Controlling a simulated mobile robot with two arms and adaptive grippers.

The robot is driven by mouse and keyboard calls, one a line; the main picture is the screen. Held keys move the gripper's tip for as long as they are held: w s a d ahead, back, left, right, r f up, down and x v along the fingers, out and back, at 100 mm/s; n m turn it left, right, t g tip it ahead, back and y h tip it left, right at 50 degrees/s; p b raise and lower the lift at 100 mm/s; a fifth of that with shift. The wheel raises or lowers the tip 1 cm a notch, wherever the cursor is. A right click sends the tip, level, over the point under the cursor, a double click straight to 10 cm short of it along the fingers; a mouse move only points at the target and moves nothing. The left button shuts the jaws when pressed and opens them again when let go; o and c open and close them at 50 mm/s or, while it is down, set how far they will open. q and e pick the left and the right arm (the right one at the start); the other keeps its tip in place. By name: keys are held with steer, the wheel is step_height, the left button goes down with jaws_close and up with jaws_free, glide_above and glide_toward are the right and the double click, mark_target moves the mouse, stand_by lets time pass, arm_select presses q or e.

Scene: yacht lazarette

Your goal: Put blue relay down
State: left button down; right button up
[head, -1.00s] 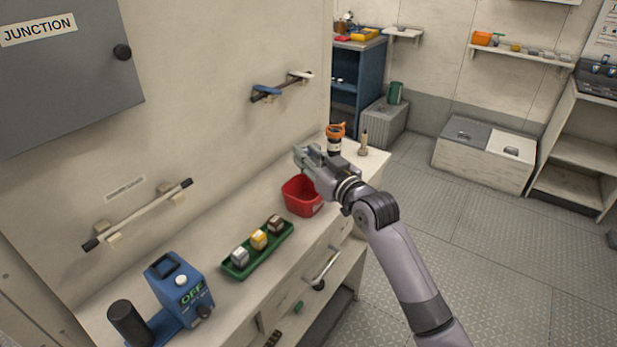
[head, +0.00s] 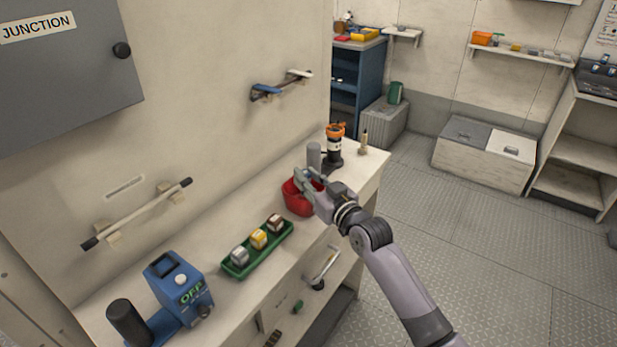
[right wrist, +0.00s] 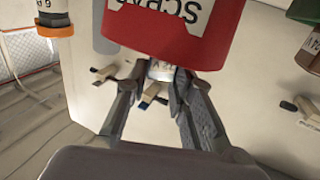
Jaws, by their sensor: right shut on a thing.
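The blue relay appears to be the small thing (right wrist: 161,70) between my right fingers in the right wrist view. Only a pale labelled face shows, partly hidden by the red bin's wall; its blue colour does not show. My right gripper (head: 309,180) is shut on it, at the mouth of the red bin (head: 296,200). The bin stands on the bench, and its label shows upside down in the right wrist view (right wrist: 175,30). In the head view the gripper hides the relay. My left gripper is not in view.
A green tray (head: 234,272) with several small blocks stands left of the bin. A grey cylinder (head: 314,155) and an orange-topped device (head: 335,145) stand close behind the gripper. A blue OFF device (head: 180,285) is at the near left. A handle rail (head: 140,215) is on the wall.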

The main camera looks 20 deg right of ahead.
steer(key=shift+f, duration=0.35)
steer(key=o, duration=1)
steer(key=shift+r, duration=0.15)
steer(key=shift+r+b+v, duration=0.15)
steer(key=shift+v, duration=1.85)
steer(key=shift+r+b+v, duration=0.15)
steer(key=shift+r+v, duration=0.05)
steer(key=shift+v, duration=1.85)
steer(key=shift+r+b+v, duration=0.15)
steer(key=shift+v, duration=1.85)
